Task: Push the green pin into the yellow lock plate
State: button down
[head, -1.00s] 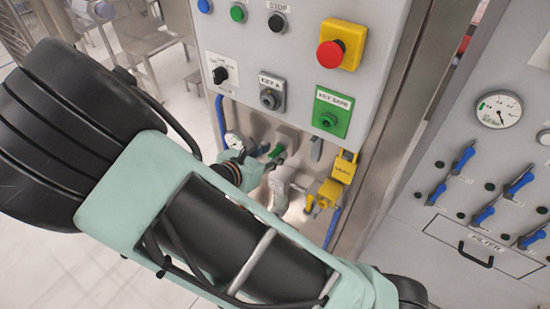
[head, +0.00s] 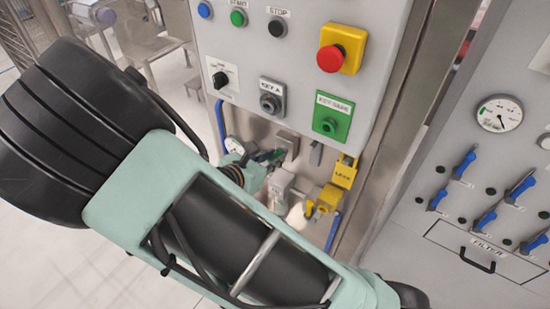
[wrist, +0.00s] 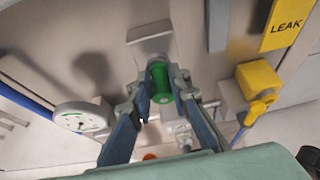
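The green pin (wrist: 159,83) sits between the two fingers of my gripper (wrist: 160,88) in the wrist view, and both fingertips look closed against its sides. In the head view the pin (head: 267,157) shows small, partly hidden by my gripper (head: 270,160). It is just below a grey bracket (wrist: 150,41) on the panel; I cannot tell whether they touch. A yellow plate (head: 344,172) hangs to the right of my gripper. Its lettering reads LEAK in the wrist view (wrist: 284,27). I see no yellow plate marked as a lock.
A yellow valve body (head: 325,200) stands right of the gripper, below the plate. A round gauge (wrist: 82,117) is close on the left. A blue pipe (head: 221,125) runs down the panel. The control panel with the red stop button (head: 330,58) overhangs above.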

jog(key=shift+s+a+p, duration=0.35)
jog(key=shift+s+a, duration=0.4)
jog(key=shift+s, duration=0.2)
jog(key=shift+s+a+p, duration=0.35)
jog(key=shift+s+a, duration=0.4)
jog(key=shift+s, duration=0.2)
jog(key=shift+f, duration=0.1)
dwell(0.6)
